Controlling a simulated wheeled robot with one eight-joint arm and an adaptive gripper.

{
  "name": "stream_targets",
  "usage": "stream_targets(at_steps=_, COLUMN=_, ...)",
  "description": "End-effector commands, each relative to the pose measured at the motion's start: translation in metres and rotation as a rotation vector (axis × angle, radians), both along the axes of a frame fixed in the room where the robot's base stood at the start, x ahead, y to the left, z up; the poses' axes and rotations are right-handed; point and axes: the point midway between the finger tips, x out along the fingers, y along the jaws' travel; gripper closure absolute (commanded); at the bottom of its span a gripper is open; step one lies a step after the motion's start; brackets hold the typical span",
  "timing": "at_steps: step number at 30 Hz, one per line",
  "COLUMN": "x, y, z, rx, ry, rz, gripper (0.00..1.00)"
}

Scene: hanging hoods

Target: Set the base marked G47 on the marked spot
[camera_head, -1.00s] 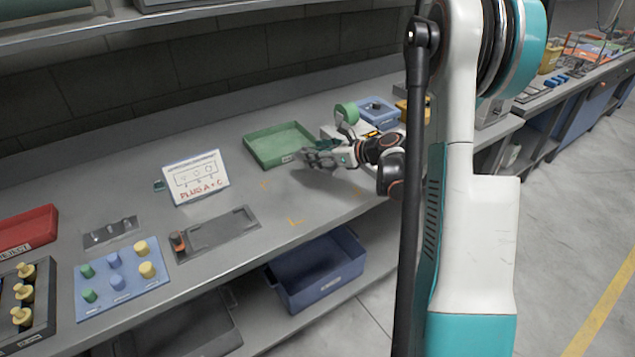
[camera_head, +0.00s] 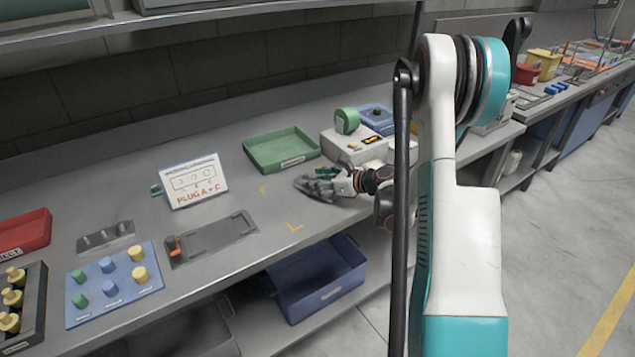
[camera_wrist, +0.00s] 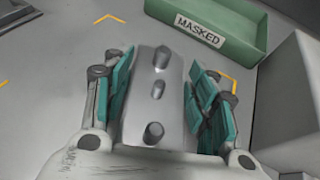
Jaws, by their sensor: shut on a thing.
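My gripper (camera_wrist: 160,95) is shut on a grey base (camera_wrist: 146,105), a long block with a row of three dark round features on top. No G47 mark is readable on it. Yellow corner marks on the bench outline the spot; the wrist view shows one at left (camera_wrist: 4,83), one at top (camera_wrist: 108,18) and one at right (camera_wrist: 232,78). The base lies among these marks in that view; whether it touches the bench I cannot tell. In the head view my gripper (camera_head: 318,186) is low over the bench, right of two corner marks (camera_head: 295,227).
A green tray (camera_head: 282,164) labelled MASKED (camera_wrist: 200,30) stands behind the spot. A grey box-like device (camera_head: 340,146) is close at right. A sign (camera_head: 195,182), a grey fixture (camera_head: 214,238) and a blue peg board (camera_head: 112,307) are at left. A blue bin (camera_head: 318,285) sits below.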

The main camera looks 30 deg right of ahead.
Motion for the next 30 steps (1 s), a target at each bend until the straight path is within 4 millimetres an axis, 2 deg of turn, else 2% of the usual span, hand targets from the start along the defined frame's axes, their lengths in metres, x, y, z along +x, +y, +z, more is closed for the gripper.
stream_targets(at_steps=4, x=0.0, y=0.0, z=-0.003, rx=0.0, ry=-0.001, rz=0.0, gripper=0.89)
stream_targets(at_steps=5, x=0.0, y=0.0, z=-0.003, rx=0.0, ry=0.0, rz=0.0, gripper=0.41)
stream_targets(at_steps=6, x=0.0, y=0.0, z=-0.003, rx=0.0, ry=0.0, rz=0.0, gripper=0.31)
stream_targets(at_steps=7, x=0.0, y=0.0, z=-0.003, rx=0.0, ry=0.0, rz=0.0, gripper=0.27)
stream_targets(at_steps=21, x=-0.002, y=-0.001, z=0.003, rx=0.0, ry=0.0, rz=-0.001, gripper=0.27)
stream_targets(at_steps=26, x=-0.024, y=-0.012, z=0.013, rx=0.0, ry=0.0, rz=-0.004, gripper=0.27)
stream_targets(at_steps=30, x=-0.049, y=-0.024, z=0.026, rx=0.001, ry=0.0, rz=-0.004, gripper=0.27)
